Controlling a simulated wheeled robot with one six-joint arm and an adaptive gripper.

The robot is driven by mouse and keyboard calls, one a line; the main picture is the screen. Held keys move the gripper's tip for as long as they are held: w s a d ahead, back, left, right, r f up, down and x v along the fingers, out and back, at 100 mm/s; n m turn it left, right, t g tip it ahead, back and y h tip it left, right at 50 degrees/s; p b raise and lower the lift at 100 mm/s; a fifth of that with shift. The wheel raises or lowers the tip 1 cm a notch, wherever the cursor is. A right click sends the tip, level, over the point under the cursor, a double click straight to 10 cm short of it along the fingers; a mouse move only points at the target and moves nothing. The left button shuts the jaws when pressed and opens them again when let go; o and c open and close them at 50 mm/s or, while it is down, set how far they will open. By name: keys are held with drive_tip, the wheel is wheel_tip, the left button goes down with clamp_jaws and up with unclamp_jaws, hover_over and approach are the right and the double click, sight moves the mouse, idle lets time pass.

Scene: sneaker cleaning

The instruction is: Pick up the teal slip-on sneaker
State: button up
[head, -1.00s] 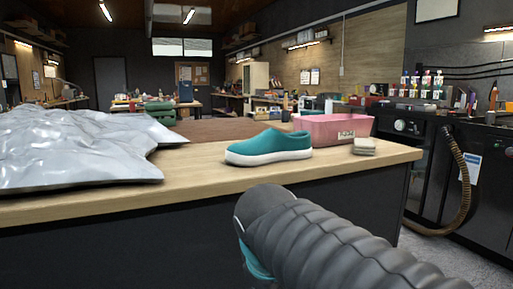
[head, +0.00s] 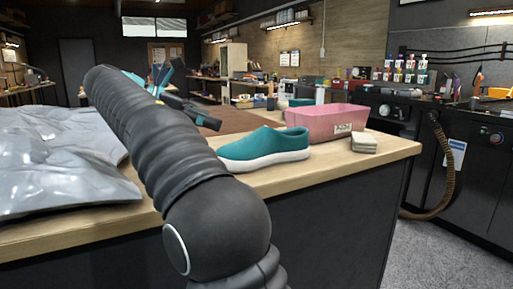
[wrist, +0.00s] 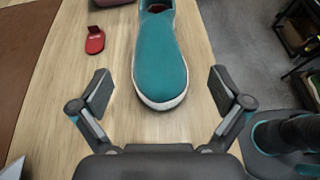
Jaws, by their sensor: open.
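The teal slip-on sneaker (head: 266,148) with a white sole stands upright on the wooden workbench (head: 375,166). My gripper (head: 190,108) is raised above the bench, left of the sneaker in the head view, with my arm in front of the bench. In the wrist view my gripper (wrist: 160,92) is open and empty. Its two fingers are spread to either side of the sneaker's rounded end (wrist: 160,75), which points toward the gripper. The fingers do not appear to touch it. The sneaker's far end is cut off at the top of the wrist view.
A pink bin (head: 326,118) stands behind the sneaker, and a small stack of beige pads (head: 363,143) lies to its right. A silvery plastic sheet (head: 60,165) covers the bench's left.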

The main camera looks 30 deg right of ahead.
sight(254, 133)
drive_tip(key=b+x, duration=0.3)
drive_tip(key=x, duration=1)
drive_tip(key=shift+w+d+b, duration=0.2)
drive_tip(key=shift+d+b, duration=0.1)
drive_tip(key=c, duration=1.4)
drive_tip(key=shift+c, duration=0.2)
